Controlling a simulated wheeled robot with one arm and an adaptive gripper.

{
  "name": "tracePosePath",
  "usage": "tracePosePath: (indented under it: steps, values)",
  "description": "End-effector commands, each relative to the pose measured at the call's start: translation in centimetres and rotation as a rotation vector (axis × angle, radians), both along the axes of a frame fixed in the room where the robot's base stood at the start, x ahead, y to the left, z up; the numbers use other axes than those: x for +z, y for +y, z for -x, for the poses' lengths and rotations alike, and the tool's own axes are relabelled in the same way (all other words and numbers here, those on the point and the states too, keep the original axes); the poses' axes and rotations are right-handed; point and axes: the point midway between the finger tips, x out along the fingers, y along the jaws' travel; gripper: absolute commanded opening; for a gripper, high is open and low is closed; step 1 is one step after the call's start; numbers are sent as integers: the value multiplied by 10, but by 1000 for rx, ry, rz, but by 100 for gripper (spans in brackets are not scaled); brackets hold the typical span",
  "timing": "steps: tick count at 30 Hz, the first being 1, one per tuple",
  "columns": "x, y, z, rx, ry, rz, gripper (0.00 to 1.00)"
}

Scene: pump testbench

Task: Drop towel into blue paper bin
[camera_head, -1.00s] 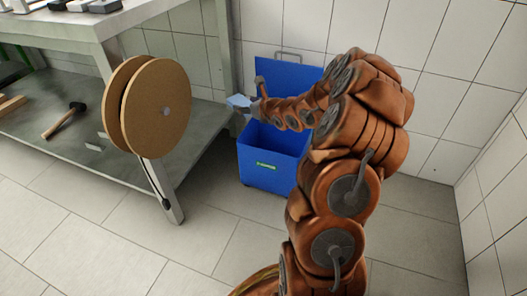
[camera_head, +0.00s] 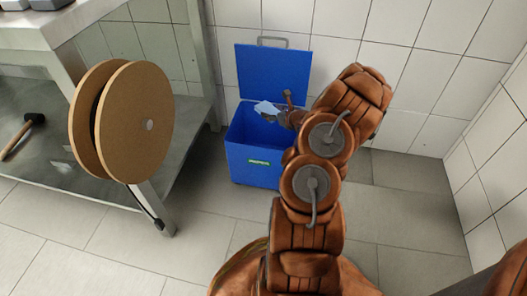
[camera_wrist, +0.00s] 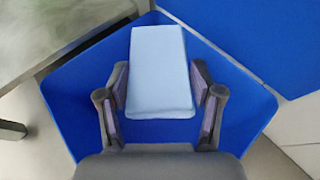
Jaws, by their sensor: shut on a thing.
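The blue paper bin (camera_head: 252,165) stands on the floor by the tiled wall with its lid (camera_head: 272,75) raised. A light blue folded towel (camera_head: 267,108) is over the bin's opening in the head view. In the wrist view the towel (camera_wrist: 158,75) lies between the two fingers of my gripper (camera_wrist: 160,92), with the blue inside of the bin (camera_wrist: 85,100) around it. My gripper (camera_head: 282,117) is shut on the towel. In the head view, the fingers are small and partly hidden. I cannot tell how far the towel is above the bin's floor.
A metal workbench (camera_head: 35,150) with a lower shelf stands to the left. A brown cable reel (camera_head: 135,122) hangs at its corner, and a hammer (camera_head: 25,135) lies on the shelf. The tiled floor in front of the bin is clear.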

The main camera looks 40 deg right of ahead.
Motion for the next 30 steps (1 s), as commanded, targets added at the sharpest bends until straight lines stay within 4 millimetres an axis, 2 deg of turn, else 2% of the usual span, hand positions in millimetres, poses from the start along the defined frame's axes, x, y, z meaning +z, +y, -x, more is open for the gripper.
tracePosePath:
  steps: [1, 3, 10, 25, 26, 30]
  values:
    - [-11, 0, 1, -1, 2, -1, 42]
    - [-19, 0, 1, -1, 4, -1, 42]
    - [-39, -1, 2, -3, 2, -2, 42]
    - [-46, -2, 2, -5, 0, -1, 42]
    - [-46, -2, 2, -4, 0, 0, 68]
    - [-46, -2, 2, -4, 0, 0, 82]
